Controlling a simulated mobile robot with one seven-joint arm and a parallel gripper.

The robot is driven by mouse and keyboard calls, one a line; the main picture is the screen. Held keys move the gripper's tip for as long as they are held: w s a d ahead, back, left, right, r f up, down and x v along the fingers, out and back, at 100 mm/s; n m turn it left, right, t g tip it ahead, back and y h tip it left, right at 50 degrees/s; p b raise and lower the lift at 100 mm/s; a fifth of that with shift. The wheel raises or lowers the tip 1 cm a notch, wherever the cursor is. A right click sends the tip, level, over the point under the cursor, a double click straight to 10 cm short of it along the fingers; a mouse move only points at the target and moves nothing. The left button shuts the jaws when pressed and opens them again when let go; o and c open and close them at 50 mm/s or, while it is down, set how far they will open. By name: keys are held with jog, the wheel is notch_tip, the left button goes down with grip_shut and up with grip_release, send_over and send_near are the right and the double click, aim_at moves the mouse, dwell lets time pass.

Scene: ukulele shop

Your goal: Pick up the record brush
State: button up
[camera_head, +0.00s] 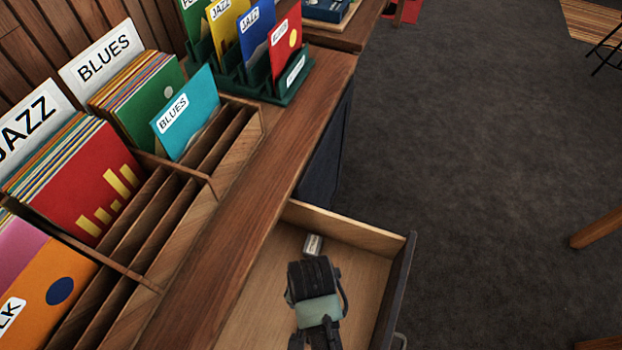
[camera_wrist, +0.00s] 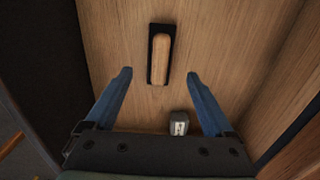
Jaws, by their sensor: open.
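The record brush (camera_wrist: 160,58), a light wooden grip on a black base, lies on the wooden drawer floor in the wrist view. Its long side runs roughly up and down the picture. My gripper (camera_wrist: 158,74) is open and empty above the drawer floor, with one blue finger on each side of the picture. The brush shows between and a little beyond the fingertips, apart from both. In the head view my gripper (camera_head: 314,275) is over the open drawer (camera_head: 262,295), and the brush cannot be made out there.
Drawer walls (camera_head: 345,230) surround the space. The wooden counter (camera_head: 235,240) with record racks stands to the left. Open floor lies right.

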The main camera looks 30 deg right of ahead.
jog(key=f, duration=0.3)
jog(key=f+b, duration=0.1)
jog(key=f, duration=0.3)
jog(key=shift+s+a+f, duration=0.1)
jog(key=shift+s+a, duration=0.1)
grip_shut()
notch_tip(320, 180, up, 10)
jog(key=shift+r+p, duration=0.1)
jog(key=shift+p, duration=0.9)
